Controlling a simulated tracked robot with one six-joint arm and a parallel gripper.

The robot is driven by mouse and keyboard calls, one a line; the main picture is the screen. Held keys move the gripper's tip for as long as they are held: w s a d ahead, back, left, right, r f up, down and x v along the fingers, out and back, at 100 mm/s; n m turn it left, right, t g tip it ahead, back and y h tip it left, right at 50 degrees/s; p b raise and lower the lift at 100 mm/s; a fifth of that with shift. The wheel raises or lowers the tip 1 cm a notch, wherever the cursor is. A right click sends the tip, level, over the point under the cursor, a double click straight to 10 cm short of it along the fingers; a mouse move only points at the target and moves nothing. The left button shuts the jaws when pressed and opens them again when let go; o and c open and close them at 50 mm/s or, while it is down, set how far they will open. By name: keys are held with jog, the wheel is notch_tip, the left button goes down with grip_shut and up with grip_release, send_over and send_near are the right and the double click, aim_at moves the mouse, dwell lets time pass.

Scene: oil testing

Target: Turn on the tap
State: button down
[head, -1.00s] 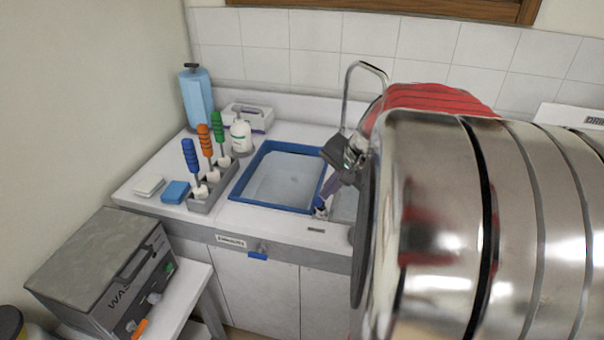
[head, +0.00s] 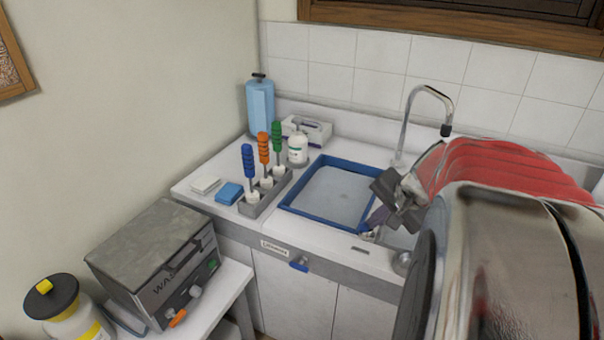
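The tap (head: 405,118) is a thin chrome spout with a high curve and a dark tip, standing behind the sink at the counter's back. No water shows at its tip. My gripper (head: 377,214) is low over the counter, between the blue-rimmed tray and the sink, in front of and below the spout. My arm hides most of the sink and the counter to the right. The tap's handle cannot be made out clearly.
A blue-rimmed tray (head: 300,209) lies left of my gripper. Farther left are a grey rack (head: 247,209) with blue, orange and green-handled tools, a white bottle (head: 298,149) and a blue dispenser (head: 260,105). A grey machine (head: 160,262) stands at the lower left.

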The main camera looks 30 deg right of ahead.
jog(key=shift+w+d+r, duration=0.3)
jog(key=shift+w+d, duration=0.1)
jog(key=shift+d, duration=0.15)
dwell(0.5)
jog(key=d+v, duration=0.2)
jog(key=v, duration=1.1)
jog(key=shift+d, duration=0.25)
jog(key=shift+w, duration=0.15)
